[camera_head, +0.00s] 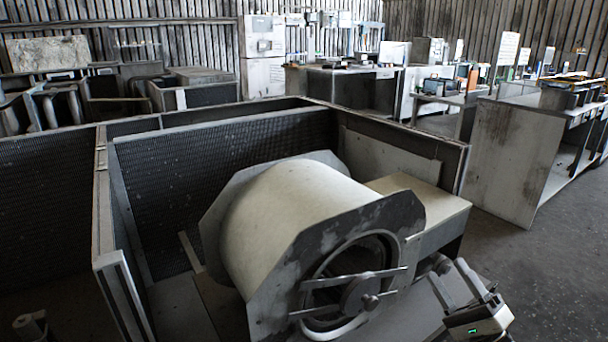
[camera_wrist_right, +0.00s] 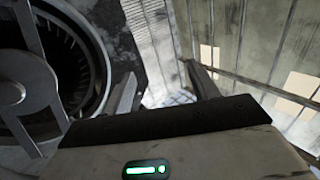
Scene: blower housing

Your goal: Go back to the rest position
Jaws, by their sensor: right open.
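The blower housing (camera_head: 285,215) is a pale drum between grey eight-sided end plates. It lies on its side inside a metal-walled enclosure. Its near end has a round opening with cross bars and a central hub (camera_head: 358,297). My right gripper (camera_head: 457,280) is at the lower right, just right of the near end plate. Its jaws are apart, with nothing between them. In the right wrist view my gripper's two fingers (camera_wrist_right: 163,88) stand apart, and the bladed round opening (camera_wrist_right: 62,60) is on the left.
The enclosure's mesh wall (camera_head: 50,215) and top rims surround the housing. A box-like block (camera_head: 425,200) stands behind the near end plate. A workbench (camera_head: 515,155) stands at the right, with open floor (camera_head: 560,270) in front. More benches and bins fill the back.

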